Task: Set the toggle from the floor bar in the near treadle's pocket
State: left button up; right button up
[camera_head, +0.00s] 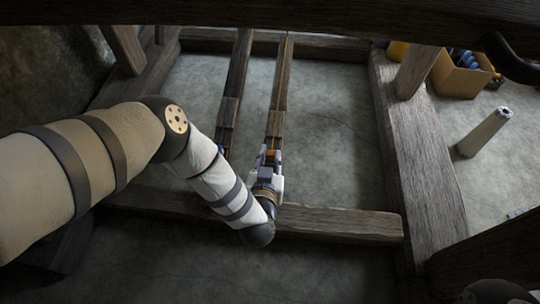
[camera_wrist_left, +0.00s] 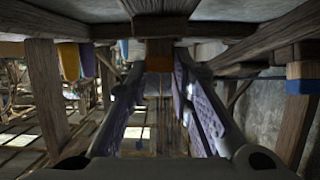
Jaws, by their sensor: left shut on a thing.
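My left gripper (camera_head: 269,158) is low over the near end of the right-hand treadle (camera_head: 276,122), just beyond the floor bar (camera_head: 335,222). It is shut on a small piece with an orange part, which I take to be the toggle (camera_wrist_left: 159,63); it shows between the fingertips in the left wrist view. In the head view the gripper covers most of it. I cannot tell whether the toggle touches the treadle or sits in a pocket. A second treadle (camera_head: 236,75) lies to the left, parallel. My right gripper is not in view.
A thick wooden loom beam (camera_head: 420,160) runs along the right. Beyond it, a pale cylinder (camera_head: 484,132) and a yellow box (camera_head: 459,79) of items stand on the concrete floor. A dark beam (camera_head: 270,14) crosses the top. Floor right of the treadles is clear.

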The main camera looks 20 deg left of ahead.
pick_arm(q)
jog(key=o, duration=0.9)
jog(key=shift+c, duration=0.2)
jog(key=shift+s, duration=0.1)
jog(key=v, duration=1.1)
jog(key=shift+s+d+r, duration=0.1)
jog(key=shift+s+r, duration=0.05)
jog(key=shift+s, duration=0.1)
notch_tip(320, 180, up, 6)
jog(key=p, duration=0.6)
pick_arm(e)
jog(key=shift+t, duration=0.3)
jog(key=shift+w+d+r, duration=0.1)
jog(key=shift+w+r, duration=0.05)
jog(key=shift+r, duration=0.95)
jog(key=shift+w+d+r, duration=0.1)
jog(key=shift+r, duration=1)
